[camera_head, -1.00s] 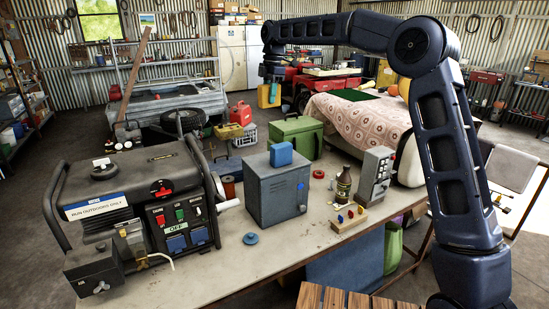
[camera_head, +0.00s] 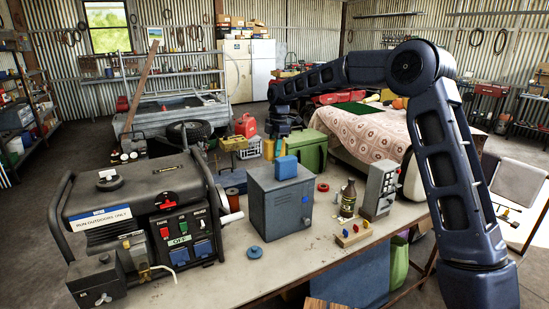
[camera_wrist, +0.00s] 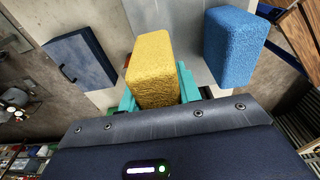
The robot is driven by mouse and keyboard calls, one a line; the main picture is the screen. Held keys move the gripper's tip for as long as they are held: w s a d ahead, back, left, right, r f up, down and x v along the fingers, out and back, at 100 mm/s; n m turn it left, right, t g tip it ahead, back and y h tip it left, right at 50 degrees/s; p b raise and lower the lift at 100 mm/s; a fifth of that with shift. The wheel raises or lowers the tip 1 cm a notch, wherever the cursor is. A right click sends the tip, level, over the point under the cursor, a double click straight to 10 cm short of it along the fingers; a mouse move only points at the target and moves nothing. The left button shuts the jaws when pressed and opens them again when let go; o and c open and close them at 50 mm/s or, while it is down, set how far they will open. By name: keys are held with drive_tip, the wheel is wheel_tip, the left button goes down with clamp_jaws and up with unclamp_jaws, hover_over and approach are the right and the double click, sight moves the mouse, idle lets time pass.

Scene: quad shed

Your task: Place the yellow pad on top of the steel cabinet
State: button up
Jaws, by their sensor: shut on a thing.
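The steel cabinet (camera_head: 279,205) is a blue-grey box on the workbench, with a blue pad (camera_head: 286,167) standing on its top. My gripper (camera_head: 277,138) is behind the cabinet in the head view, near the height of its top. It is shut on the yellow pad (camera_head: 268,150), which shows just left of the blue pad and is partly hidden. In the wrist view the yellow pad (camera_wrist: 155,68) sits between the teal fingers (camera_wrist: 187,84). The blue pad (camera_wrist: 232,48) is to its right there, with a gap between them.
A generator (camera_head: 140,210) stands left on the workbench (camera_head: 225,280). A green case (camera_head: 312,152) is behind the cabinet.

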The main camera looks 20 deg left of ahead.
drive_tip(key=shift+f, duration=2)
drive_tip(key=shift+f, duration=0.1)
drive_tip(key=o, duration=1)
drive_tip(key=shift+c, duration=0.2)
drive_tip(key=r, duration=0.8)
drive_tip(key=w+d+r, duration=0.1)
drive_tip(key=r, duration=0.3)
drive_tip(key=shift+r, duration=0.1)
